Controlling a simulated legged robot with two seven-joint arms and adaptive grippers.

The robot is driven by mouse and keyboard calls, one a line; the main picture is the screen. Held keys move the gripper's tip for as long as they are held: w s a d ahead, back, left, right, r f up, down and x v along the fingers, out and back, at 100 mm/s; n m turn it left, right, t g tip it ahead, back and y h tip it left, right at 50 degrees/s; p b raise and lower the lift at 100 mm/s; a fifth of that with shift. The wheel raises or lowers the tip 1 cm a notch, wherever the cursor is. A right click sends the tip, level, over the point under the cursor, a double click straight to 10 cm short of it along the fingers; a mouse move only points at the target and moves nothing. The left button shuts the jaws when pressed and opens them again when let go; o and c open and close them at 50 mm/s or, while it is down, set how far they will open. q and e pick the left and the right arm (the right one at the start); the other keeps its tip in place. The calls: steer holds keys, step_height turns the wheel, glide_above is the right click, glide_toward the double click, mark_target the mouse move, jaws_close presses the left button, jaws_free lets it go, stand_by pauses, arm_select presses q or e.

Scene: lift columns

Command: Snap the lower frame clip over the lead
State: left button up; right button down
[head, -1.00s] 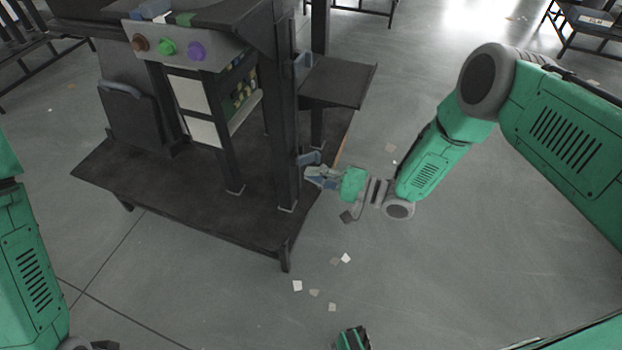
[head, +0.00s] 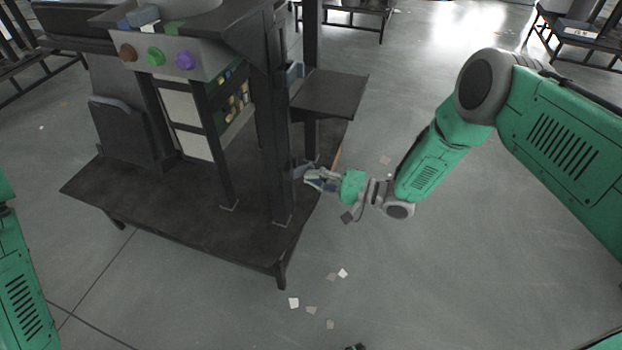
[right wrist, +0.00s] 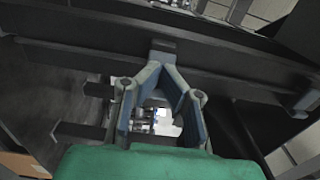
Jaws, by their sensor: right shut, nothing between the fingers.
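The lower frame clip (head: 301,171) is a small blue-grey piece low on the right side of a dark upright post (head: 274,150). My right gripper (head: 309,178) is shut and empty, with its fingertips right at this clip; I cannot tell in the head view whether they touch. In the right wrist view the fingers (right wrist: 164,64) meet in a point just below a small dark block (right wrist: 163,46) on a dark beam. I cannot make out the lead or whether the clip is open. My left arm shows at the left edge, but its gripper is out of view.
Another blue-grey clip (head: 295,73) sits higher on the post. A dark side shelf (head: 330,93) juts out above my right gripper. The dark base platform (head: 170,215) spreads below. Brown, green and purple knobs (head: 156,57) sit on the upper panel. Open floor lies to the right.

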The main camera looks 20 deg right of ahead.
steer(key=v, duration=0.4)
steer(key=shift+s+d+p, duration=0.1)
steer(key=shift+d+p, duration=0.05)
steer(key=shift+p, duration=0.25)
stand_by(0.4)
steer(key=shift+w+d+r+b, duration=0.1)
steer(key=shift+w+d+b, duration=0.45)
steer(key=shift+w, duration=0.25)
steer(key=shift+a, duration=0.25)
